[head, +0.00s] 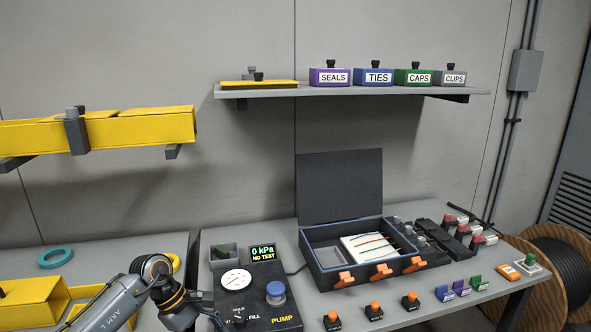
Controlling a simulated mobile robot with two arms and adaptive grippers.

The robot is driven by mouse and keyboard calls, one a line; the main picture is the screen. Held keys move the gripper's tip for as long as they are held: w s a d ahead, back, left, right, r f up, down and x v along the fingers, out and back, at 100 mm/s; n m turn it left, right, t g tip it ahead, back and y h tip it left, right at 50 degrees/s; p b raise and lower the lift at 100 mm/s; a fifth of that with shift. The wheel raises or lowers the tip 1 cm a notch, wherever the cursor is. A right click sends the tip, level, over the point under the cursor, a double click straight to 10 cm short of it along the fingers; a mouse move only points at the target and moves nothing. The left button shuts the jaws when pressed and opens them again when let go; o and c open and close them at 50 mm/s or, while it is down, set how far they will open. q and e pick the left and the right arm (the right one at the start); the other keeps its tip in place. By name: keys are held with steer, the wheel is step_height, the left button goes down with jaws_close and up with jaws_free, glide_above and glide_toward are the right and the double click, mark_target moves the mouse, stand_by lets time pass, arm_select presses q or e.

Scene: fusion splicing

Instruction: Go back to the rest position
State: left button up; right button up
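My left arm comes in at the lower left of the head view, bends at a joint beside the pump unit (258,297), and runs down out of the bottom edge. No fingertips of my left gripper can be made out. My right arm and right gripper are not in view. I see nothing held.
An open black case (380,272) with orange latches stands on the grey bench. Several orange-knobbed pieces (374,311) and coloured blocks line its front. A yellow duct (155,127) and a shelf (350,90) with labelled boxes are above. A teal ring (55,257) lies left.

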arm_select(q)
steer(key=d+f+n+t+h, duration=0.4)
steer(key=d+f+n+h, duration=0.5)
steer(key=n, duration=0.5)
steer(key=s+a+f+n+t+y, duration=0.2)
steer(key=f+n+t, duration=0.1)
steer(key=f+n, duration=0.4)
steer(key=s+a+f+n+t+y, duration=0.25)
steer(key=f+n, duration=0.35)
steer(key=n, duration=0.3)
steer(key=s+a+f+n+t+y, duration=0.1)
steer(key=a+f+n+t+y, duration=0.15)
steer(key=f+n, duration=0.45)
steer(key=s+a+f+n+g+y, duration=0.25)
steer(key=s+f+n, duration=0.35)
steer(key=s+f, duration=0.3)
steer(key=s+a+f+n+g+y, duration=0.2)
steer(key=s+a+f+n+y, duration=0.15)
steer(key=s+f+n, duration=0.45)
steer(key=s+f+n+g, duration=0.2)
steer(key=s+n+g, duration=0.1)
steer(key=s, duration=1)
steer(key=s+f+n+g+y, duration=0.1)
steer(key=s+f+n+g, duration=0.2)
steer(key=s, duration=1.1)
steer(key=shift+a, duration=0.25)
